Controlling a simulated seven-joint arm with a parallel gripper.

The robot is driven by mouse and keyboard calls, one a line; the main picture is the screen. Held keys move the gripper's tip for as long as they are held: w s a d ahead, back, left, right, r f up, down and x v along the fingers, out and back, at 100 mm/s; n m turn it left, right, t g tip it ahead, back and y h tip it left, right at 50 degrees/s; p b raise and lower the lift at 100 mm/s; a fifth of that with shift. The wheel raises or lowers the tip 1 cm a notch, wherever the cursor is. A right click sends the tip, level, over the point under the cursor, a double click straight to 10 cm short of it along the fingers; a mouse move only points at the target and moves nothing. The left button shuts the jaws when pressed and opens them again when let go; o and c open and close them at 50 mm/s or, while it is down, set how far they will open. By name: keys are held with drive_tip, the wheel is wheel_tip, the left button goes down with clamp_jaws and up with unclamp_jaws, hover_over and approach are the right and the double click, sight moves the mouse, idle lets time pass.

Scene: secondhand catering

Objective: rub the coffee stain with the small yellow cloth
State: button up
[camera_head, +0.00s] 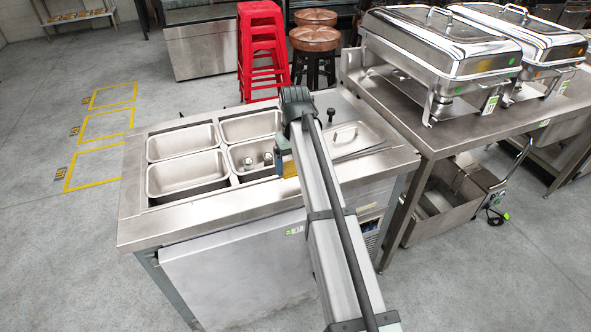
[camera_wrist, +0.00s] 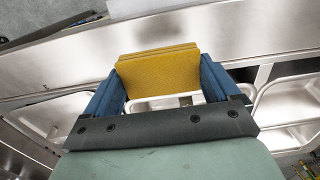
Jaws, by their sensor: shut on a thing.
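My gripper (camera_wrist: 162,78) is shut on the small yellow cloth (camera_wrist: 157,66), which looks like a folded, flat pad between the two blue fingers. In the head view a little of the yellow cloth (camera_head: 290,169) shows beside my arm, over the steel counter near the pans. My gripper (camera_head: 283,158) is mostly hidden there by my own arm. I cannot tell whether the cloth touches the steel. No coffee stain can be made out in either view; my arm hides part of the counter.
The steel counter (camera_head: 135,205) holds several open pans (camera_head: 182,175) and a lidded one (camera_head: 350,138) right of my arm. A black knob (camera_head: 331,113) stands near the lid. Chafing dishes (camera_head: 440,45) stand on a table at right. Red stools (camera_head: 260,50) stand behind.

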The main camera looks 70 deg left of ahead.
drive_tip(key=shift+r, duration=1.55)
